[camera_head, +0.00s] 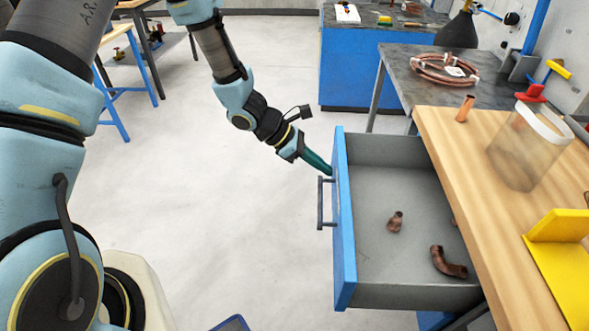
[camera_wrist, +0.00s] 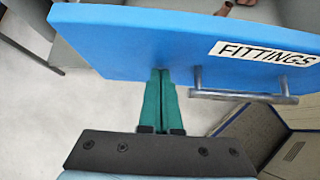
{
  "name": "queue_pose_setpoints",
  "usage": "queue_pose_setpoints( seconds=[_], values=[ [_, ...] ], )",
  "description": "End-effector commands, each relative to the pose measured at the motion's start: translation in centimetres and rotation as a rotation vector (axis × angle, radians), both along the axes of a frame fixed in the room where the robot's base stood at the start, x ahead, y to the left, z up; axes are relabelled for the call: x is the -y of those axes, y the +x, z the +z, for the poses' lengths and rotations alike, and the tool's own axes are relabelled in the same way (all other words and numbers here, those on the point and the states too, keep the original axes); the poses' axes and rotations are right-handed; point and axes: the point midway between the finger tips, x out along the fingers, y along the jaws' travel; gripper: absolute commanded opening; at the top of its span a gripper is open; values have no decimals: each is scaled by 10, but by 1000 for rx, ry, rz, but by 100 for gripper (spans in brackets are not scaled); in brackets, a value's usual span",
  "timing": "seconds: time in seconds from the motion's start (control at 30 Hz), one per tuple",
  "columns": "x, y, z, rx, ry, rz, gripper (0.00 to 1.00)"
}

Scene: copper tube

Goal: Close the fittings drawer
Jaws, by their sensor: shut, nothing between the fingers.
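The fittings drawer (camera_head: 390,272) is pulled out from the wooden-topped bench, with its inside open to view. Its blue front (camera_head: 344,240) faces left in the head view and carries a grey bar handle (camera_head: 321,203). In the wrist view the blue front (camera_wrist: 150,30) shows a label reading FITTINGS and the handle (camera_wrist: 245,96). My gripper (camera_head: 328,171) is shut and empty, its green fingers (camera_wrist: 161,75) together at the drawer front, beside the handle's far end. The fingertips look close to the front; I cannot tell whether they touch. Copper fittings (camera_head: 448,262) lie inside the drawer.
The wooden bench top (camera_head: 465,170) holds a clear container (camera_head: 522,150), an upright copper piece (camera_head: 465,108) and a yellow bracket (camera_head: 562,255). A grey table (camera_head: 400,75) with coiled copper tube (camera_head: 443,70) stands behind. The floor (camera_head: 220,200) left of the drawer is clear.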

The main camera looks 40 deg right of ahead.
Motion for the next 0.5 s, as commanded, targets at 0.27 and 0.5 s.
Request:
queue_pose_setpoints(
  seconds=[0.27,0.5],
  values=[
    [62,-52,-4,0,-4,-5,0],
    [111,-93,-2,-2,-2,-4,0]
  ],
)
